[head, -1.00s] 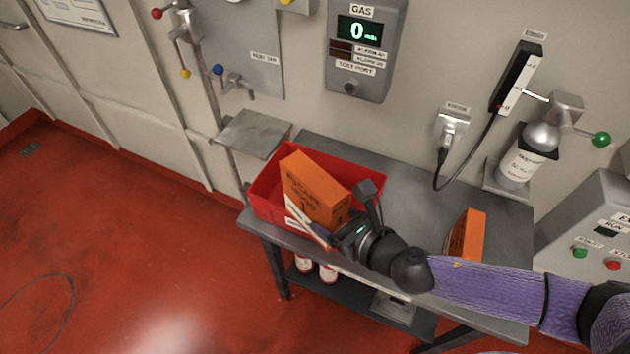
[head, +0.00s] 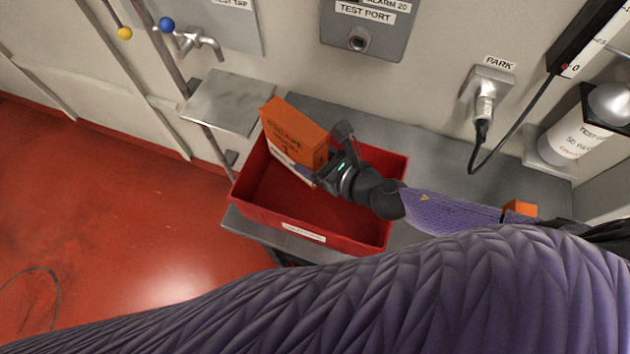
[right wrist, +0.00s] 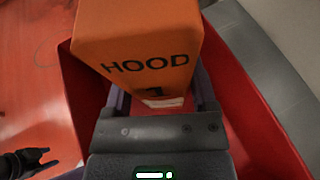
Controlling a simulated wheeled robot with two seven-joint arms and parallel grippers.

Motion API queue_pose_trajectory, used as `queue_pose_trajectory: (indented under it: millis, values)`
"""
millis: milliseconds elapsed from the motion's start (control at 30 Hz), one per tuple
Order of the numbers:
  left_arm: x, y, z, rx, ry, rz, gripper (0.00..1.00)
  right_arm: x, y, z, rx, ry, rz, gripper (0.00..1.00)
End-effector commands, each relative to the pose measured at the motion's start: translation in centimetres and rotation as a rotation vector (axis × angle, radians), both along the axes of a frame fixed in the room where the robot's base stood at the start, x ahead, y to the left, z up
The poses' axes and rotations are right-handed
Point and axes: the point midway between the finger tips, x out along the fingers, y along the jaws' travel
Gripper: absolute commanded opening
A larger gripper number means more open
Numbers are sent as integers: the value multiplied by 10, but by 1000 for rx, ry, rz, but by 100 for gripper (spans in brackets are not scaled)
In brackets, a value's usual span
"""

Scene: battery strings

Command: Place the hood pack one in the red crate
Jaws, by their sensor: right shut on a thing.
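The hood pack one (head: 293,132) is an orange box with black lettering. My right gripper (head: 303,172) is shut on it and holds it over the back left part of the red crate (head: 340,235). I cannot tell whether the pack touches the crate. My left gripper (right wrist: 38,160) shows small and dark at the lower left of the right wrist view, its fingers apart, empty.
The crate stands on a grey metal table (head: 440,170). Another orange pack (head: 519,207) lies right, mostly hidden by my arm. A grey wall shelf (head: 228,100) and tap (head: 200,42) are close behind left. A cable (head: 500,140) hangs from the wall. The crate's visible floor is bare.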

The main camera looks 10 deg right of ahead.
Motion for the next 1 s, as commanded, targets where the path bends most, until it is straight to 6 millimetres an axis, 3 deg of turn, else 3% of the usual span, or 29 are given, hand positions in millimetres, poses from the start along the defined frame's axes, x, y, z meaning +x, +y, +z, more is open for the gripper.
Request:
queue_pose_trajectory:
  millis: [33,200,400,733,767,867,1000]
  values:
    - [0,0,-15,0,1,-2,59,0,1,-17,3,0,-1,0]
    - [3,2,-25,5,-4,-7,59,1,1,-31,3,-3,0,0]
    - [2,7,-52,13,-1,-12,59,1,0,-66,2,-1,-1,0]
    - [3,12,-51,23,-3,-14,59,1,0,-65,1,-3,0,0]
    - [3,12,-50,23,-3,-14,59,0,0,-65,0,-1,0,78]
    - [3,11,-50,20,-2,-14,59,0,0,-64,1,-1,0,99]
    - [3,8,-50,16,-2,-12,59,0,0,-64,0,-1,0,100]
